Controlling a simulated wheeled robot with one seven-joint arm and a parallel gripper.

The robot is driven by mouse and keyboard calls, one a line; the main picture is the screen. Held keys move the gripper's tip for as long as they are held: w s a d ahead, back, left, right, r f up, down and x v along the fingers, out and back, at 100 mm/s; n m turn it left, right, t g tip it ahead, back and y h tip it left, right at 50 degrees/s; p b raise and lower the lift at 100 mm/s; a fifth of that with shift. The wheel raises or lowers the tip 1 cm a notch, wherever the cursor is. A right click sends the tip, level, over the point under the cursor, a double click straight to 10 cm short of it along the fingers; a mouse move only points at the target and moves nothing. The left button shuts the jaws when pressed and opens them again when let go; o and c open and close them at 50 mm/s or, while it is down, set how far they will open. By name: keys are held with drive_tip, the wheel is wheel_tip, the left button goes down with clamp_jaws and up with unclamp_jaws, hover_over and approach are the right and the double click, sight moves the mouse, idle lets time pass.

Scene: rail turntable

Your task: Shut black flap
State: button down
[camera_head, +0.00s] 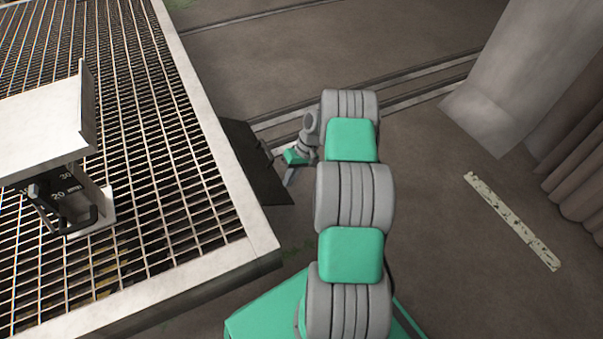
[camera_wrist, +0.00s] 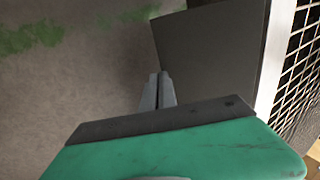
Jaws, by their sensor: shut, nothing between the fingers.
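The black flap (camera_head: 254,163) juts out from the right edge of the grated platform in the head view, sloping down and outward beside the platform's pale frame. In the wrist view the flap (camera_wrist: 212,52) is a dark flat panel right of centre, joined along its right side to the pale frame. My gripper (camera_head: 289,180) is at the flap's outer edge in the head view, partly hidden by my arm. In the wrist view my gripper (camera_wrist: 162,76) has its fingers together and empty, beside the flap's left edge; I cannot tell whether they touch.
The grated platform (camera_head: 262,252) fills the left side, bearing a white panel (camera_head: 40,125) and a dark handle with a numbered scale (camera_head: 65,205). Rails (camera_head: 420,84) cross the floor behind. Grey drapes (camera_head: 520,70) stand at right, near a worn white strip (camera_head: 512,220).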

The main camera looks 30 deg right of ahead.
drive_tip(key=w+a+f+b, duration=0.1)
drive_tip(key=a+f+b, duration=0.1)
drive_tip(key=a+f, duration=0.6)
drive_tip(key=shift+a+f, duration=0.4)
drive_tip(key=shift+a, duration=0.55)
